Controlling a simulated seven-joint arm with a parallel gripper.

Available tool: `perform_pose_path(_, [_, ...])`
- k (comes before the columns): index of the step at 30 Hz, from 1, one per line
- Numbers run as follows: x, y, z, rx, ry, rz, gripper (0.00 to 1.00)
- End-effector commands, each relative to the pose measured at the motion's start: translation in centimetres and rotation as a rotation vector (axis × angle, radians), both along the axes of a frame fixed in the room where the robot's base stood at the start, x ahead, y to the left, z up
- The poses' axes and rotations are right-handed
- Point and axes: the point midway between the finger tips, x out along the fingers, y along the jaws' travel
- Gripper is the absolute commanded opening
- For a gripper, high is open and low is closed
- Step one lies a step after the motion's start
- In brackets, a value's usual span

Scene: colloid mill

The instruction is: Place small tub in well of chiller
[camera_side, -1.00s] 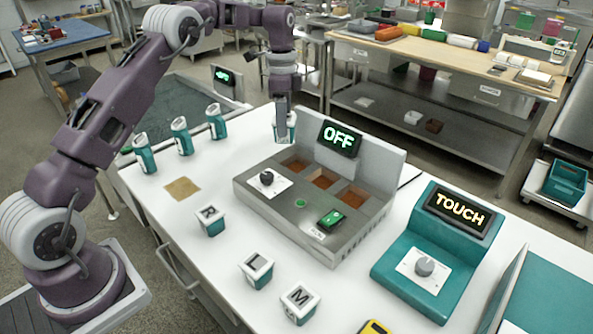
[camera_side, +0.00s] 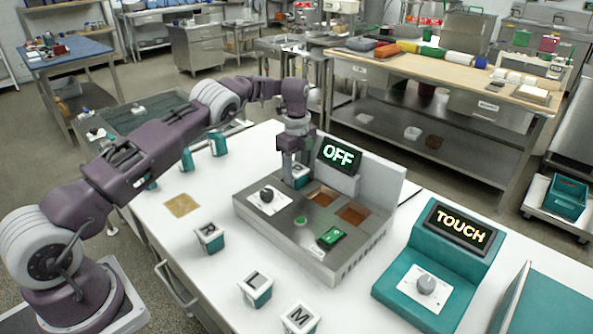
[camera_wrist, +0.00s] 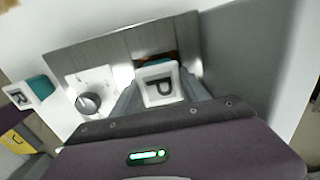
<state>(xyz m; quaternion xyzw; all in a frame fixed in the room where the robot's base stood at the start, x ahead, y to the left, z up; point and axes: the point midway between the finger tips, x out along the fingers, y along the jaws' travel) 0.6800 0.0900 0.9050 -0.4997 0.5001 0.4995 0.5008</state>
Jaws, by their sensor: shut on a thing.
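The chiller (camera_side: 282,236) is a steel unit with an OFF display and a row of wells. My gripper (camera_side: 297,176) is over its left-hand well. My gripper is shut on a small white-lidded teal tub marked P (camera_wrist: 162,88), seen between the fingers in the wrist view. In the side view the tub (camera_side: 301,177) is partly hidden by the fingers. A strip of the brown well (camera_wrist: 155,61) shows beside the tub; I cannot tell how deep the tub sits. The middle well (camera_side: 321,196) and right well (camera_side: 352,214) look empty.
Lettered tubs R (camera_side: 211,238), one with an unclear letter (camera_side: 256,290), and M (camera_side: 299,318) stand in front on the white table. A teal TOUCH unit (camera_side: 415,290) stands right. Teal bottles (camera_side: 218,144) stand at the back left.

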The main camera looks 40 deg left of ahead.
Motion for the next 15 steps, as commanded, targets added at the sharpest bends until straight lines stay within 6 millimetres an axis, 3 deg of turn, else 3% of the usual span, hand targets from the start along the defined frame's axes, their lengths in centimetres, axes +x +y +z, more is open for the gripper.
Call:
perform_pose_path(5, [0.01,0.02,-0.30,0.000,0.000,0.000,0.04])
perform_pose_path(6, [0.00,0.03,-0.31,0.000,0.000,0.000,0.58])
perform_pose_path(8, [0.01,0.03,-0.30,0.001,0.000,0.001,0.70])
perform_pose_path(9, [0.00,0.03,-0.29,0.000,0.000,0.001,0.74])
perform_pose_path(15, [0.01,0.03,-0.28,0.000,0.000,0.001,0.74])
